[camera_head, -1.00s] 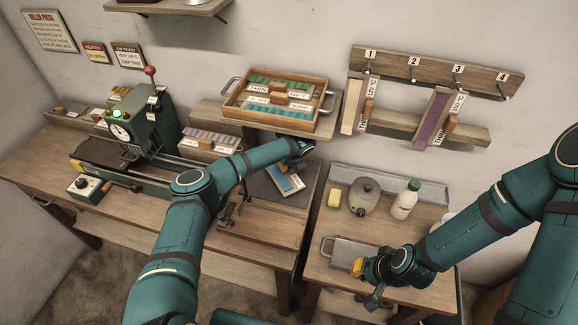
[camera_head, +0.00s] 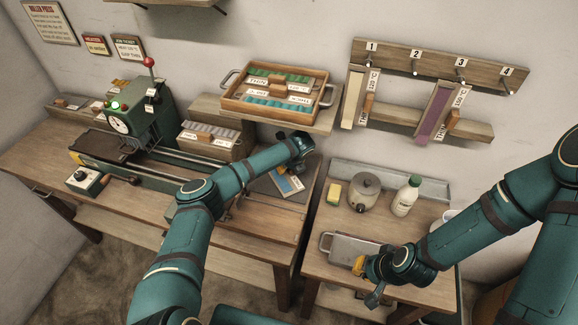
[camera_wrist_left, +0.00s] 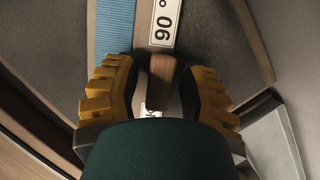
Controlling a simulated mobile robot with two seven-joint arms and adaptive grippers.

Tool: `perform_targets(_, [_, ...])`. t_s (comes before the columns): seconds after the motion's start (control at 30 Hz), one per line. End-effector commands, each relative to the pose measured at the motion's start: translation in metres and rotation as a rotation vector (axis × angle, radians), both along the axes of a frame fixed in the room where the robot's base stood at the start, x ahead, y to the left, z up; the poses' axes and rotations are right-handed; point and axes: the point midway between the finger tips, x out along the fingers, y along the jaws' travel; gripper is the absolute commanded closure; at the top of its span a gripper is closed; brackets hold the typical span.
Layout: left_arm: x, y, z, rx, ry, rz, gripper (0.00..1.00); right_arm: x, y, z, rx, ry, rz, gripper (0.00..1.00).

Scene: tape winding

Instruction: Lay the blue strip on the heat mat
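The blue strip (camera_head: 287,181) lies on the dark grey heat mat (camera_head: 262,186) at the right end of the long bench. In the left wrist view the blue strip (camera_wrist_left: 115,28) runs beside a white "90°" label (camera_wrist_left: 165,22), over the dark mat surface (camera_wrist_left: 215,35). My left gripper (camera_head: 302,150) is at the strip's far end. In the left wrist view its yellow-backed fingers (camera_wrist_left: 158,92) stand either side of the strip's wooden handle (camera_wrist_left: 161,76), apparently with narrow gaps. My right gripper (camera_head: 362,278) is over the small table's front; its fingertips are unclear.
A wooden tray of strips (camera_head: 232,103) sits on a shelf behind the mat. The green roller press (camera_head: 145,115) stands left. The side table holds a sponge (camera_head: 333,194), a pot (camera_head: 364,195), a white bottle (camera_head: 405,198) and a metal plate (camera_head: 350,248). Strips hang on numbered hooks (camera_head: 435,70).

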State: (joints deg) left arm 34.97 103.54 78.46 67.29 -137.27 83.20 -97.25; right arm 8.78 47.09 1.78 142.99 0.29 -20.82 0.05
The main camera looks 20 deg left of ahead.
Motion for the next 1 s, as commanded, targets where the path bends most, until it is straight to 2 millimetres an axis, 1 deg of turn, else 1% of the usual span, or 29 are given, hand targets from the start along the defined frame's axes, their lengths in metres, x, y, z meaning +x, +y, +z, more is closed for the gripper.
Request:
perform_targets(0.13, [0.000, 0.000, 0.001, -0.001, 0.001, 0.000, 0.59, 0.000, 0.000, 0.001, 0.000, 0.000, 0.000, 1.00])
perform_targets(0.23, [-0.001, 0.000, 0.005, -0.002, 0.001, 0.001, 0.59, 0.000, 0.000, 0.007, 0.001, 0.000, 0.000, 1.00])
perform_targets(0.33, [-0.002, -0.003, 0.019, 0.002, -0.006, -0.002, 0.59, 0.000, 0.000, 0.005, 0.001, 0.000, 0.000, 1.00])
perform_targets(0.43, [-0.008, -0.007, 0.035, 0.005, -0.004, -0.003, 0.59, 0.000, 0.000, 0.006, 0.001, 0.000, 0.000, 1.00])
perform_targets(0.53, [-0.025, -0.023, 0.032, 0.004, -0.001, -0.006, 0.59, 0.000, 0.000, 0.003, 0.001, 0.000, 0.000, 1.00])
perform_targets(0.8, [-0.067, -0.064, 0.031, 0.005, -0.001, -0.006, 0.59, 0.000, 0.000, -0.004, -0.001, 0.000, 0.000, 1.00])
perform_targets(1.0, [-0.087, -0.084, 0.031, 0.001, -0.002, -0.002, 0.59, 0.000, 0.000, -0.007, -0.001, 0.000, 0.000, 1.00])
